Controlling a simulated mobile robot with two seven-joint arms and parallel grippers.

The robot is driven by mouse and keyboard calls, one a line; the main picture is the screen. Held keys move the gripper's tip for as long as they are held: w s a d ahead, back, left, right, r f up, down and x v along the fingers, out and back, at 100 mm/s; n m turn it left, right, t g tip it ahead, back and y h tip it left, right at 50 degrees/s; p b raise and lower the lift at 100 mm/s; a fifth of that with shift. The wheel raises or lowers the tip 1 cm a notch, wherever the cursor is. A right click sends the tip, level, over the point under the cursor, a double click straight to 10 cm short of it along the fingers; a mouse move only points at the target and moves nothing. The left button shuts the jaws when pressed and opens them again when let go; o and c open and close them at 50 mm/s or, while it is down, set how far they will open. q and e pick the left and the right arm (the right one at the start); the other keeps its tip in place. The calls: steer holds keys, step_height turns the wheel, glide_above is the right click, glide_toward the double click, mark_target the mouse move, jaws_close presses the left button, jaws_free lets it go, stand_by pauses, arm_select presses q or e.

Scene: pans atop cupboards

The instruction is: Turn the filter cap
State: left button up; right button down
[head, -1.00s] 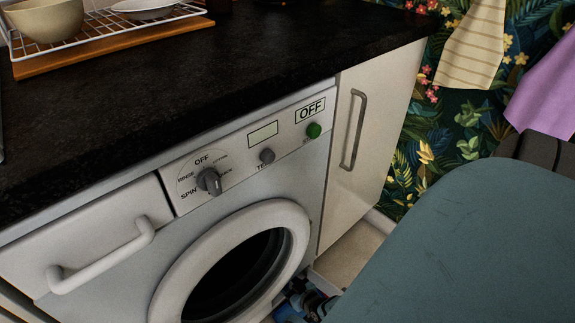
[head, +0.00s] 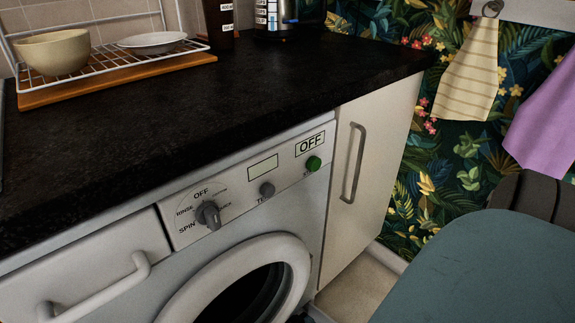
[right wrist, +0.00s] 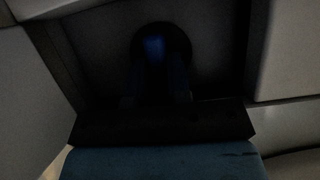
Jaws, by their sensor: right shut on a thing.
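In the right wrist view, the filter cap (right wrist: 181,42) is a dark round disc set in the back of a shadowed recess in the washing machine's lower front. My right gripper (right wrist: 154,56) reaches into this recess, with bluish fingertips over the middle of the cap. It is shut on the cap. Shadow and the fingers hide the grip itself and the cap's angle. The washing machine (head: 232,270) stands under the counter in the head view, its lower part out of frame. My left gripper is in neither view.
The black countertop (head: 250,80) overhangs the machine. A wire rack with a bowl (head: 54,55) and a plate (head: 152,42) stands on it at the left. A white cupboard door (head: 385,150) is right of the machine. Recess walls (right wrist: 258,50) closely flank my right gripper.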

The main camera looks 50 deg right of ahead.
steer(key=shift+d+m+y, duration=0.2)
steer(key=shift+m+y, duration=0.6)
steer(key=shift+m, duration=0.3)
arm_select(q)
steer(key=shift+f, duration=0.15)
arm_select(e)
steer(key=shift+s+d+f+m+t+y, duration=0.15)
steer(key=shift+m+y, duration=0.15)
steer(key=shift+m, duration=0.25)
steer(key=shift+w+a+m+t+y, duration=0.15)
steer(key=shift+m+y, duration=0.15)
steer(key=shift+m, duration=0.25)
steer(key=shift+s+d, duration=0.1)
steer(key=shift+d, duration=0.05)
steer(key=c, duration=1.1)
jaws_free()
steer(key=shift+o, duration=0.2)
arm_select(q)
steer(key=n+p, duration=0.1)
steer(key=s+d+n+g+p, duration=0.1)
steer(key=p, duration=0.1)
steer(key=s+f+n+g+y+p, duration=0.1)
steer(key=p, duration=0.1)
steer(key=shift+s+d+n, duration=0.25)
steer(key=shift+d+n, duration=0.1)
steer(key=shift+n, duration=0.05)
arm_select(e)
steer(key=v, duration=1.3)
steer(key=shift+s+d, duration=0.2)
steer(key=shift+s, duration=0.15)
